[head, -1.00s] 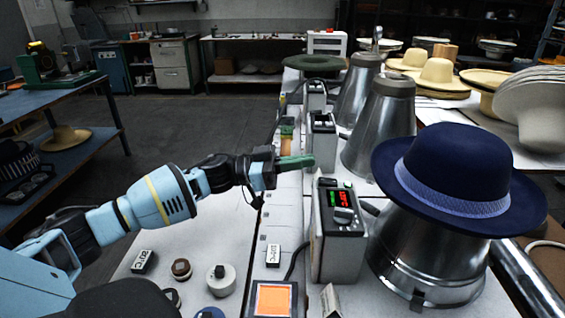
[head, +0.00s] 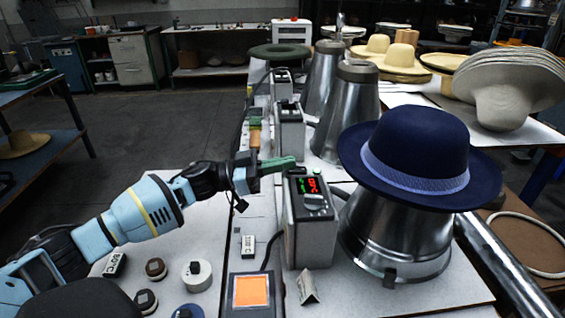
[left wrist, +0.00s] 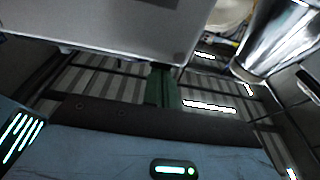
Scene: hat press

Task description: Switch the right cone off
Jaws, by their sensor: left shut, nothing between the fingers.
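The nearest cone (head: 390,245) is shiny metal and carries a navy hat (head: 415,160) with a lighter blue band. Left of it stands a grey control box (head: 312,238) with a lit red and green display (head: 308,186) and a dark knob (head: 314,202). My left gripper (head: 292,162) has green fingers, shut and empty, at the box's far top edge; I cannot tell if they touch it. In the left wrist view, the fingers (left wrist: 160,88) show below a grey surface (left wrist: 110,35), with a metal cone (left wrist: 275,40) at right. My right gripper is not in view.
Two more cones (head: 345,115) with control boxes (head: 291,132) stand farther back along the table. An orange-lit panel (head: 251,291), a small folded card (head: 307,287) and several knob-like pieces (head: 196,275) lie near the front. A metal pipe (head: 490,260) runs at right.

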